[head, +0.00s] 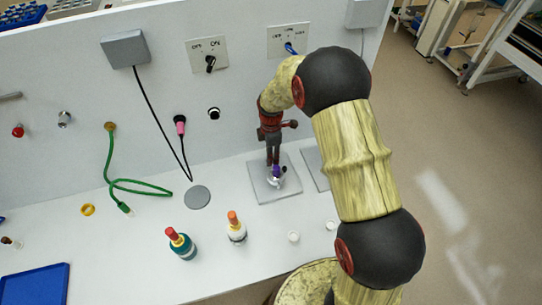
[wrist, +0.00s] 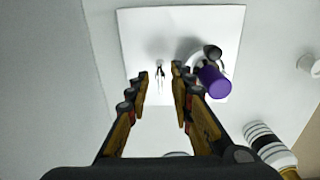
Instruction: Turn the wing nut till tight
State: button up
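A light square plate (head: 262,190) lies on the bench below my gripper (head: 273,160). In the wrist view the plate (wrist: 135,28) carries a small, thin, dark-and-pale upright piece (wrist: 160,76); it may be the wing nut on its stud, but it is too small to be sure. A purple cylinder (wrist: 214,82) with a dark round knob and a pale ring stands to its right; it also shows in the head view (head: 277,171). My gripper (wrist: 160,72) is open and empty above the plate, with the small piece in line between its fingertips. Contact cannot be told.
An orange-capped bottle (head: 236,230) and a red-capped bottle (head: 180,244) stand in front of the plate. Small white pieces (head: 293,236) lie nearby. A grey disc (head: 197,197) and a green hose (head: 140,187) are to the left. The panel wall (head: 225,130) rises close behind.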

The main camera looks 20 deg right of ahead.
jog(key=shift+c, duration=1.2)
grip_shut()
